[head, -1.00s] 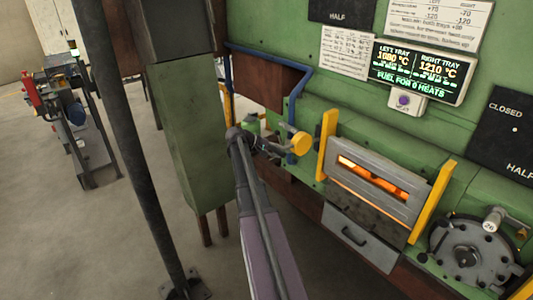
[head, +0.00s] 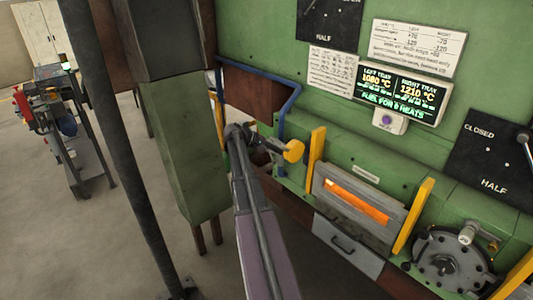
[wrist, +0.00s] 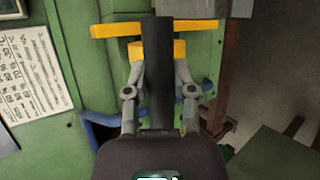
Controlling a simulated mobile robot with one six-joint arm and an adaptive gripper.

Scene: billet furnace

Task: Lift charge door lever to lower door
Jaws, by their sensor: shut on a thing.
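The charge door lever shows its yellow end (head: 294,151) left of the furnace door in the head view. My gripper (head: 281,147) is at that end, with its jaws hard to make out there. In the wrist view the two fingers of my gripper (wrist: 161,62) are shut on the lever, on either side of its yellow part (wrist: 179,50). A dark upright bar (wrist: 157,80) partly hides the hold. The charge door (head: 352,220) is a grey plate between two yellow posts. An orange glowing slot (head: 358,200) shows in it.
A blue pipe (head: 283,112) bends close behind my gripper, and a green column (head: 185,150) stands to the left. A temperature display (head: 402,96) hangs on the green furnace wall. A round grey dial mechanism (head: 445,262) is at the lower right.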

